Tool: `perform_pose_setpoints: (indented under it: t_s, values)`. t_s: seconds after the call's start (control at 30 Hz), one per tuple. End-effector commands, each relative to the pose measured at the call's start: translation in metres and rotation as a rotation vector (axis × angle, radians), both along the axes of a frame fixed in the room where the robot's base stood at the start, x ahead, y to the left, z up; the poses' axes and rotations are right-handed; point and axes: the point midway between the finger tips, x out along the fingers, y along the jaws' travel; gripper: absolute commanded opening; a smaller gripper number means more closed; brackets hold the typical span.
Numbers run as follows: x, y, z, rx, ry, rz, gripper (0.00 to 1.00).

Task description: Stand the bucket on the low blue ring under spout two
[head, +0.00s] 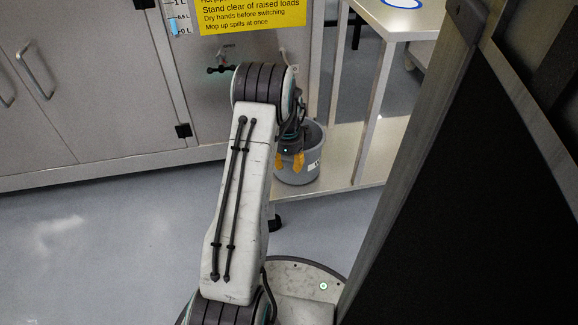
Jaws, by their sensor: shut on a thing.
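The grey bucket (312,168) with a small white label is upright at the lower shelf of a metal stand, right of my arm. My gripper (290,162) has yellow-orange fingertips at the bucket's near left side and is shut on it, seemingly at the wall or rim. My wrist hides part of the bucket's top. I cannot tell whether its bottom rests on the shelf or is just above it. A blue ring (402,3) on a white patch shows on the stand's upper top, cut by the picture edge. No other ring and no marked spout is visible.
The stand's lower shelf (345,172) has bare room right of the bucket, with an upright post (371,110) close by. Grey cabinets (85,90) and a yellow sign (250,15) stand behind. A large dark panel (480,190) fills the right. Floor is clear at left.

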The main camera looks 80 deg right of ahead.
Motion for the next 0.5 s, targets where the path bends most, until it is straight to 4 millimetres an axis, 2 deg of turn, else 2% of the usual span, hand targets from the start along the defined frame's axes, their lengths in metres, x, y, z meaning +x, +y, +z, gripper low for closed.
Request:
perform_pose_setpoints:
  t_s: [0.43,0.47,0.5]
  values:
    - [0.0000,-0.0018,-0.0046,-0.007,0.000,0.000,0.03]
    - [0.0000,-0.0006,-0.0055,-0.002,0.000,0.000,0.43]
    - [0.0000,-0.0006,-0.0053,-0.002,0.000,0.000,0.46]
